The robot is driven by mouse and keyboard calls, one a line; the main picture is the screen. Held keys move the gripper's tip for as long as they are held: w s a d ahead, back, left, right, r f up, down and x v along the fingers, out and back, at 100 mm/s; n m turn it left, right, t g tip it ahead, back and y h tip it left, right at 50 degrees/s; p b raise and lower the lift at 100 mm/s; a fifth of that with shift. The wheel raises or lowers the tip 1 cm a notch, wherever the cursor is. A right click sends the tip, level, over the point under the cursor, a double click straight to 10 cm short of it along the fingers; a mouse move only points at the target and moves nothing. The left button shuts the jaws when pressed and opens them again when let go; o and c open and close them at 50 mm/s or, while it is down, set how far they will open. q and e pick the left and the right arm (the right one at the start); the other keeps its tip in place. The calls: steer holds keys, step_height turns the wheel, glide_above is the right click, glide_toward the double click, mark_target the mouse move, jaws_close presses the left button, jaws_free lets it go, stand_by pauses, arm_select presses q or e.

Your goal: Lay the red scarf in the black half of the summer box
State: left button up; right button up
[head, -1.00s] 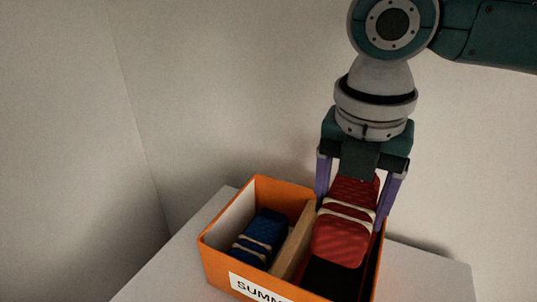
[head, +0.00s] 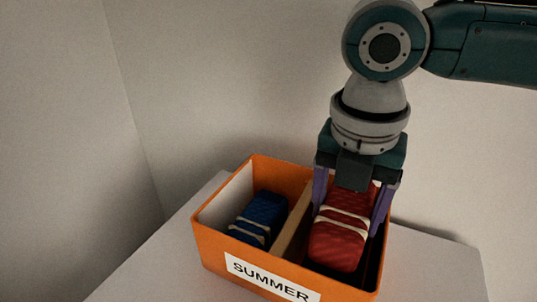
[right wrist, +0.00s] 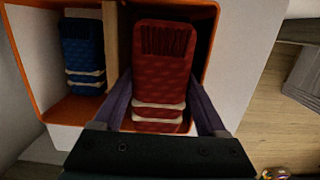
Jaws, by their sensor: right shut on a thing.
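The red scarf (head: 338,240) is a rolled bundle with two pale bands. My right gripper (head: 352,207) is shut on it, one purple finger on each side. The scarf is inside the right, black half of the orange summer box (head: 212,254), low between the wooden divider (head: 294,226) and the right wall. I cannot tell whether it touches the floor of the box. In the right wrist view the scarf (right wrist: 161,75) lies between the fingers (right wrist: 161,108) over the dark half. My left gripper is not in view.
A blue rolled bundle (head: 259,217) with pale bands lies in the white left half of the box. The box stands on a pale table (head: 430,268) near the wall corner. The tabletop right of the box is clear.

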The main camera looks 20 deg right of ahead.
steer(key=o, duration=1.3)
steer(key=shift+o, duration=0.2)
steer(key=r, duration=0.3)
steer(key=r+p, duration=0.1)
steer(key=r, duration=0.2)
steer(key=a+r, duration=0.1)
steer(key=r, duration=0.3)
steer(key=shift+s, duration=0.4)
steer(key=s+a+f+m+t+y+p, duration=0.25)
steer(key=s+a+m+y+p, duration=0.35)
steer(key=a+m, duration=0.5)
steer(key=s+d+m+h+p, duration=0.2)
steer(key=s+d+m+h, duration=0.3)
steer(key=s+d+m, duration=0.6)
step_height(320, 180, up, 37)
steer(key=w+a+m+p, duration=0.1)
steer(key=a+m+p, duration=0.1)
steer(key=p, duration=3.5)
steer(key=shift+w, duration=0.35)
